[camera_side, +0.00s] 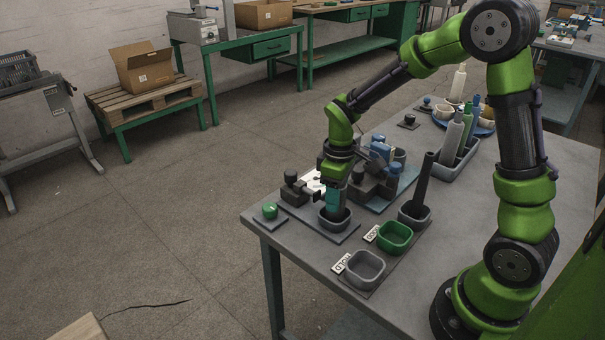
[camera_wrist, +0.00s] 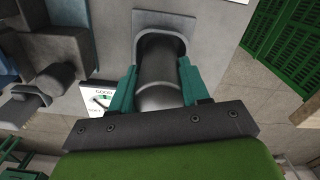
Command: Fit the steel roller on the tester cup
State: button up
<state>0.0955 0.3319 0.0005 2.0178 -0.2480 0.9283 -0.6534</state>
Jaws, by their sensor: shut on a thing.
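The steel roller (camera_wrist: 160,70) is a dark grey cylinder between the teal fingers of my gripper (camera_wrist: 158,85) in the wrist view. My gripper (camera_side: 333,202) is shut on it and points down over the tester cup (camera_side: 335,222), a grey cup on a plate near the table's left front. In the wrist view the roller's far end lies inside the outline of the cup's rim (camera_wrist: 164,15). How deep it sits, and whether it touches the bottom, I cannot tell. In the side view the fingers hide most of the roller.
A green button (camera_side: 270,210) is left of the cup. A green bin (camera_side: 394,237) and a grey bin (camera_side: 365,269) stand in front. A dark rod (camera_side: 423,180) rises from a holder at right. Dark machine parts (camera_side: 372,180) crowd close behind my gripper.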

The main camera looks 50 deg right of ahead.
jog(key=shift+f, duration=0.3)
jog(key=o, duration=1.8)
jog(key=shift+r, duration=4)
